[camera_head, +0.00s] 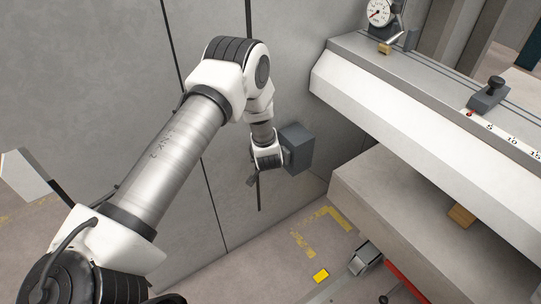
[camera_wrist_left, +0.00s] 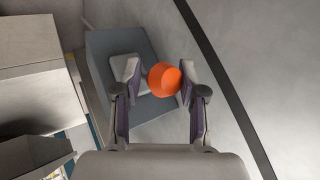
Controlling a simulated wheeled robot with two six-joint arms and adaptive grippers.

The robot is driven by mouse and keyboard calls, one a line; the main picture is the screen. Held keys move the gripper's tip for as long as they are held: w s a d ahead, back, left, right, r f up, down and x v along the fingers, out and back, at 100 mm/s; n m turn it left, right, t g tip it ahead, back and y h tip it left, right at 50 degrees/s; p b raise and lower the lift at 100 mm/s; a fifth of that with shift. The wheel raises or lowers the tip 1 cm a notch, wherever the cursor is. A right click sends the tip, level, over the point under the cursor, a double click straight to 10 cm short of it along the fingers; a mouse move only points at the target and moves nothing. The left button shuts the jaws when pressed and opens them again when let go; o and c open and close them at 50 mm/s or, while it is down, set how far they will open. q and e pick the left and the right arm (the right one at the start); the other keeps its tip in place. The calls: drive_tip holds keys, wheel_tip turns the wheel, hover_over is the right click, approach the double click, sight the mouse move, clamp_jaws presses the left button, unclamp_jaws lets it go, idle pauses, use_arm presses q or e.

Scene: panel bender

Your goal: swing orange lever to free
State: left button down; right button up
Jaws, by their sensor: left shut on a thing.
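The orange lever's round end (camera_wrist_left: 165,79) sits between the two fingers of my left gripper (camera_wrist_left: 160,80) in the left wrist view, and the fingers are shut on it. Behind it is a grey box (camera_wrist_left: 110,58) with a light square plate on its face. In the head view the same grey box (camera_head: 298,148) stands out by the grey wall. My left wrist reaches it from the left and hides the lever there. My right gripper is in neither view.
The bender's light bed (camera_head: 400,95) and a lower grey block (camera_head: 400,200) fill the right side. A dial gauge (camera_head: 379,12) and a dark stop block (camera_head: 489,94) sit on the bed. A yellow piece (camera_head: 321,275) lies on the floor. The floor between wall and machine is narrow.

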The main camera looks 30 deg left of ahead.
use_arm(q)
drive_tip(key=shift+w+a+r, duration=0.25)
drive_tip(key=shift+a+r, duration=0.05)
drive_tip(key=shift+r, duration=0.05)
drive_tip(key=c, duration=0.8)
unclamp_jaws()
drive_tip(key=shift+a, duration=0.1)
drive_tip(key=shift+s+a+f, duration=0.1)
drive_tip(key=shift+s, duration=0.05)
drive_tip(key=shift+d+f, duration=0.1)
drive_tip(key=shift+d, duration=0.15)
drive_tip(key=shift+s+d, duration=0.1)
drive_tip(key=shift+s, duration=0.05)
drive_tip(key=v, duration=1.2)
